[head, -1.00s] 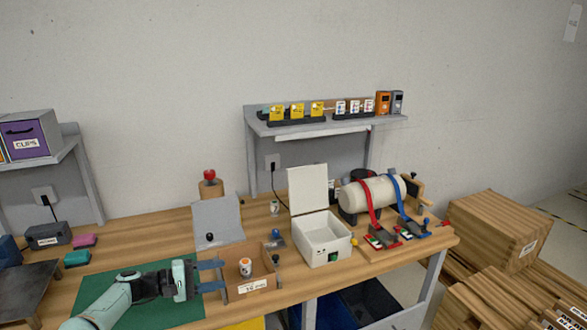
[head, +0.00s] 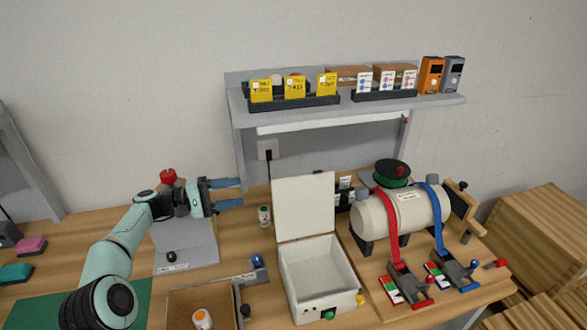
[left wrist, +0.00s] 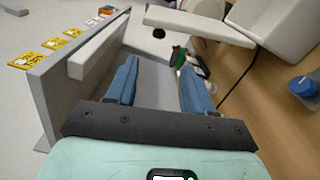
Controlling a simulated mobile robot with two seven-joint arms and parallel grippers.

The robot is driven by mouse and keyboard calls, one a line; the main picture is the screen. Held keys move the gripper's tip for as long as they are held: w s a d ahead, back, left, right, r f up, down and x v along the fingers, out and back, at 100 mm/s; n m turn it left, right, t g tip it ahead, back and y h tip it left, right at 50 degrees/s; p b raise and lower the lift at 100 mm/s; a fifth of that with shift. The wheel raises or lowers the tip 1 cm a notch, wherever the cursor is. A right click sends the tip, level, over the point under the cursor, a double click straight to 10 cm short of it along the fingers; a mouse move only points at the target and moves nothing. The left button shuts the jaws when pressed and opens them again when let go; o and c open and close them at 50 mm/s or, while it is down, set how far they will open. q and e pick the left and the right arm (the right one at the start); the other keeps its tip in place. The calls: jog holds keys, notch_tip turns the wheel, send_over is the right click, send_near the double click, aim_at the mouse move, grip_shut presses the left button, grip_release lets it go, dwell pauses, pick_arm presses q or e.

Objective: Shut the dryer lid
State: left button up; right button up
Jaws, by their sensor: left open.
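The white box that looks like the dryer (head: 320,284) stands on the bench with its inside showing empty. Its white dryer lid (head: 305,206) stands open, upright at the back edge. My left gripper (head: 242,194) is open and empty, raised to the left of the lid, fingers pointing right toward its upper part and apart from it. In the left wrist view the open fingers (left wrist: 160,82) have nothing between them, and the pale edge of the lid (left wrist: 198,25) shows beyond. My right gripper is not in view.
A wooden box (head: 242,308) with an orange-capped bottle (head: 202,319) stands left of the dryer, a grey panel (head: 187,250) behind it. A strapped cylinder (head: 408,212) stands right. A shelf (head: 345,113) is above at the back.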

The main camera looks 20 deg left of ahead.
aim_at(281, 185)
pick_arm(q)
jog(key=p+x, duration=0.1)
jog(key=x, duration=1)
jog(key=shift+d+r+p, duration=0.2)
jog(key=shift+d+p, duration=0.1)
jog(key=shift+p, duration=0.05)
jog(key=shift+x, duration=0.9)
jog(key=shift+f, duration=0.1)
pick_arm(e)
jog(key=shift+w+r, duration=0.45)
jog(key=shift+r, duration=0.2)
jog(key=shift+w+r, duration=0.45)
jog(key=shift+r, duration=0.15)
pick_arm(q)
grip_shut()
